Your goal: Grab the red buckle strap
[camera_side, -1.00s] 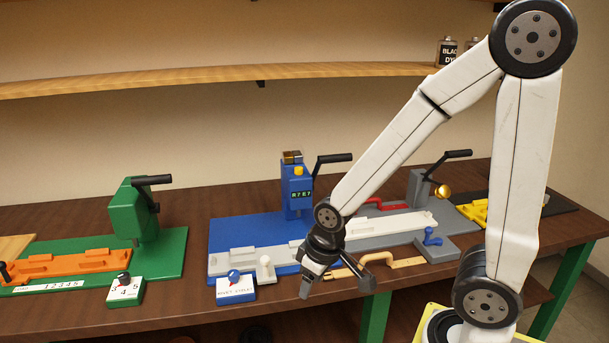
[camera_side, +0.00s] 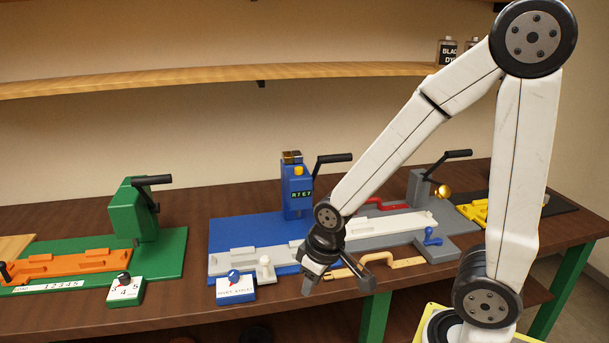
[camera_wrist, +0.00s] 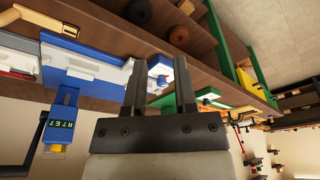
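A red strap-like piece (camera_side: 388,204) lies on the grey fixture, behind its long pale bar, in the side view. My arm partly covers its left end, and I cannot make out a buckle. My gripper (camera_side: 310,287) hangs to the left and in front of it, near the bench's front edge, well apart from it. In the wrist view, the two dark fingers of my gripper (camera_wrist: 159,62) stand apart with nothing held between them.
A blue press (camera_side: 297,190) and a grey press with a black handle (camera_side: 418,188) rise behind. A green press (camera_side: 138,210) stands left. Bare brown bench shows between green and blue stations.

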